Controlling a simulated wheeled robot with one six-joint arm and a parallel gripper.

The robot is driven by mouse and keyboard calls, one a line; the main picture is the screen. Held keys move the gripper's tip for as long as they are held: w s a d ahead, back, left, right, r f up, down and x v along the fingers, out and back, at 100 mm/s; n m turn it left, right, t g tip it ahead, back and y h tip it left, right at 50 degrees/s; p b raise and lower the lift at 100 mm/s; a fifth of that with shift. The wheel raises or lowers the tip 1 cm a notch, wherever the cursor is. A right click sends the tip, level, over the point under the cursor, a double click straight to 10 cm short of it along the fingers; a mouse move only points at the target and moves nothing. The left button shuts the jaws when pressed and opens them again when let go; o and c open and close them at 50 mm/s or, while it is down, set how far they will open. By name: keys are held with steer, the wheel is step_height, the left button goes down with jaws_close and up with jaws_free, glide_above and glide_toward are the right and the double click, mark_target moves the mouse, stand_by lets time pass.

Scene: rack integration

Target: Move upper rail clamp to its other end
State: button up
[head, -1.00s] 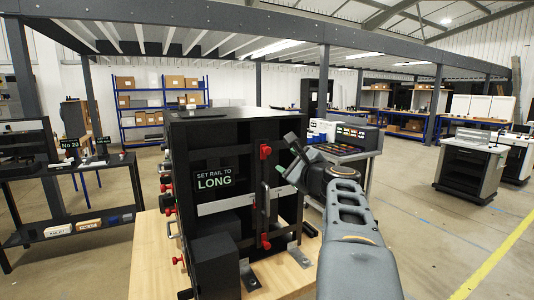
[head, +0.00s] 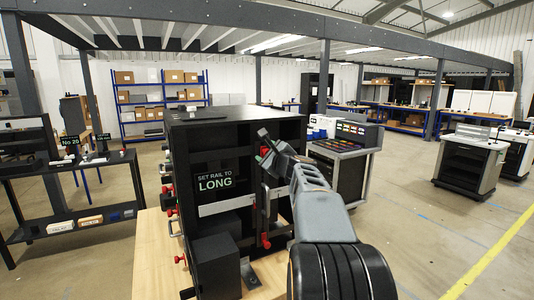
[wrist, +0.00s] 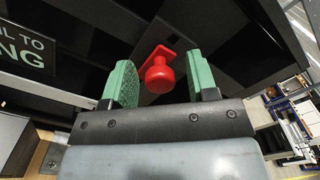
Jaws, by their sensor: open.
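The upper rail clamp is a red knob on a small red base (wrist: 160,73). In the wrist view it lies between the two green finger pads of my gripper (wrist: 159,64), with a gap on each side. My gripper is open and holds nothing. In the head view my gripper (head: 266,150) is at the upper front of the black rack (head: 212,133) and mostly hides this clamp. A lower red clamp (head: 265,241) shows further down. The sign on the rack (head: 214,183) reads "SET RAIL TO LONG".
A pale horizontal bar (head: 226,205) crosses the rack front. A black box (head: 215,262) juts out at lower left. The wooden bench top (head: 155,258) bears the rack. A grey cart (head: 344,165) stands behind to the right.

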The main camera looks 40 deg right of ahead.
steer(key=shift+c, duration=0.3)
jaws_close()
stand_by(0.3)
